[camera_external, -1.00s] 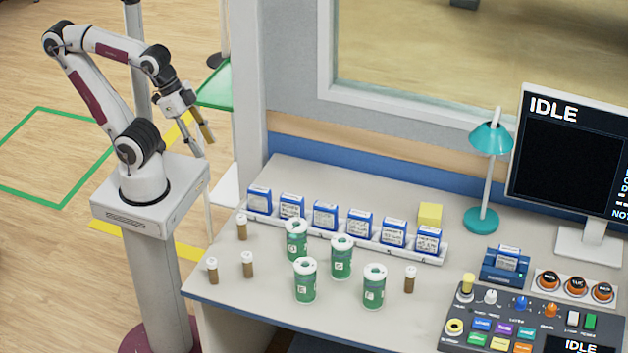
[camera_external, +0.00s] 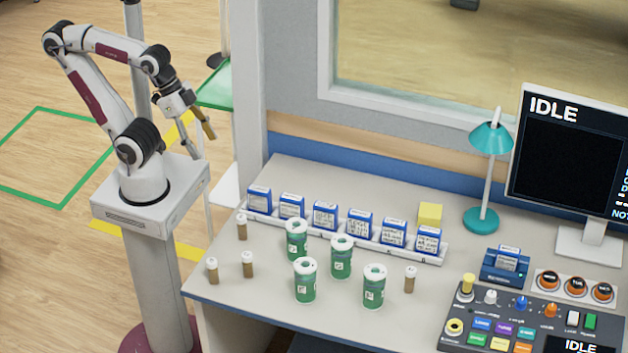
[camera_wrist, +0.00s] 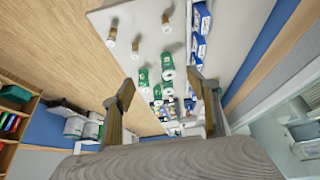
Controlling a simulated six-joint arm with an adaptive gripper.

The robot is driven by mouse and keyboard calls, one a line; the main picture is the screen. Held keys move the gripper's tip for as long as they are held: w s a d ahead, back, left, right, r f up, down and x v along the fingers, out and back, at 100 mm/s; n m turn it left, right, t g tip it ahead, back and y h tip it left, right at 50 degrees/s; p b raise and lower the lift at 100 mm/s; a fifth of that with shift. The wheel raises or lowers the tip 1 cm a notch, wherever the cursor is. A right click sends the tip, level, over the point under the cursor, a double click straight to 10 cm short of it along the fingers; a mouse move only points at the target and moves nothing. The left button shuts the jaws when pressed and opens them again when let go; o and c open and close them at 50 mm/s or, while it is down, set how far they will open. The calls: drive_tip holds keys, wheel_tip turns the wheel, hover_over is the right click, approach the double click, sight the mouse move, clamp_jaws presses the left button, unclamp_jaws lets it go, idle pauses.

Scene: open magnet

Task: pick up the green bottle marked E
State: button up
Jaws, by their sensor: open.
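Several green bottles with white caps stand upright on the desk in the external view: a back left one (camera_external: 296,240), a middle one (camera_external: 341,258), a front left one (camera_external: 305,281) and a front right one (camera_external: 374,288). Their label letters are too small to read, so I cannot tell which is E. My gripper (camera_external: 201,142) is open and empty, raised off the desk's left end, well away from the bottles. In the wrist view its spread fingers (camera_wrist: 160,88) frame some green bottles (camera_wrist: 143,78) far beyond them.
Small brown vials (camera_external: 212,271) stand around the bottles, one (camera_external: 409,279) to their right. A white rack (camera_external: 378,246) of blue-and-white boxes runs behind them. A yellow block (camera_external: 430,215), teal lamp (camera_external: 481,220), control panel (camera_external: 510,325) and monitor (camera_external: 565,150) stand farther right.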

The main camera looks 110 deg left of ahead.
drive_tip(key=w+d+n+t+h, duration=0.1)
drive_tip(key=w+d+t, duration=0.1)
drive_tip(key=w+d, duration=0.7)
drive_tip(key=w+d+f+n+t+h, duration=0.15)
drive_tip(key=w+d, duration=0.25)
drive_tip(key=w, duration=0.9)
drive_tip(key=w+d+n+t, duration=0.25)
drive_tip(key=w+d, duration=0.45)
drive_tip(key=w, duration=0.4)
drive_tip(key=n+t+y, duration=0.2)
drive_tip(key=n+y, duration=0.1)
drive_tip(key=y, duration=1)
approach(296, 271)
drive_tip(key=x, duration=0.5)
drive_tip(key=shift+f, duration=0.15)
drive_tip(key=shift+s+a+f+t+y, duration=0.25)
drive_tip(key=shift+s+a+t, duration=0.1)
drive_tip(key=shift+s, duration=0.15)
